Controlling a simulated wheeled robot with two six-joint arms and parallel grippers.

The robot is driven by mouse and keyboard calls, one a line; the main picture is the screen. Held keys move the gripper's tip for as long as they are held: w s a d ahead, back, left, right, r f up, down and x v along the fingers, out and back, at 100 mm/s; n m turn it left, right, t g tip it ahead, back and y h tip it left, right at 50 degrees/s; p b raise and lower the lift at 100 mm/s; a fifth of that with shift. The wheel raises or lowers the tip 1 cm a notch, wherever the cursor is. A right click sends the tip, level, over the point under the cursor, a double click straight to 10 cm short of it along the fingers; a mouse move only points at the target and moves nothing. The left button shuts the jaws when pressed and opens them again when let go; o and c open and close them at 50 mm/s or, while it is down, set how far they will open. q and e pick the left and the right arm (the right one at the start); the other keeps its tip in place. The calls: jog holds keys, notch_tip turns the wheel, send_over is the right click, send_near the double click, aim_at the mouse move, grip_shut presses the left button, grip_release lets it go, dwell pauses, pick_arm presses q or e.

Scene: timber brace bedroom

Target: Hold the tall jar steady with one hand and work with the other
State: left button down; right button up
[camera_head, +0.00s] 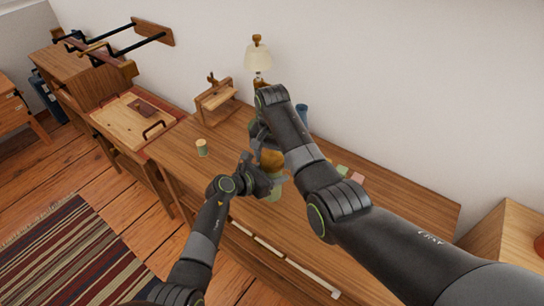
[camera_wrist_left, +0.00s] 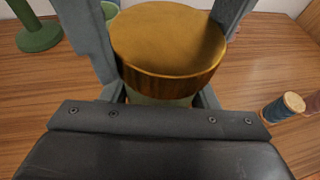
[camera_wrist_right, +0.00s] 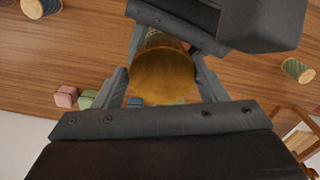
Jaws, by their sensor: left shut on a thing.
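The tall jar (camera_head: 276,193) stands on the wooden desk, with a pale green body and a round golden-brown lid (camera_head: 272,159). My left gripper (camera_head: 266,178) is shut on the jar from the front, just below the lid. In the left wrist view the lid (camera_wrist_left: 170,40) sits between the fingers. My right gripper (camera_head: 261,140) is over the jar from above and behind. In the right wrist view its fingers are apart on either side of the lid (camera_wrist_right: 163,72). The jar's far side is hidden by my grippers.
Pink (camera_head: 356,178) and green (camera_head: 342,171) blocks lie right. The desk's right end is clear.

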jog(key=o, duration=0.3)
notch_tip(320, 180, up, 4)
jog(key=shift+r, duration=0.55)
jog(key=shift+c, duration=1.4)
notch_tip(320, 180, up, 2)
jog(key=shift+w+r+n, duration=0.1)
jog(key=shift+r+n, duration=0.15)
jog(key=shift+n, duration=0.25)
jog(key=shift+f, duration=3.8)
jog(key=c, duration=0.8)
jog(key=o, duration=1.1)
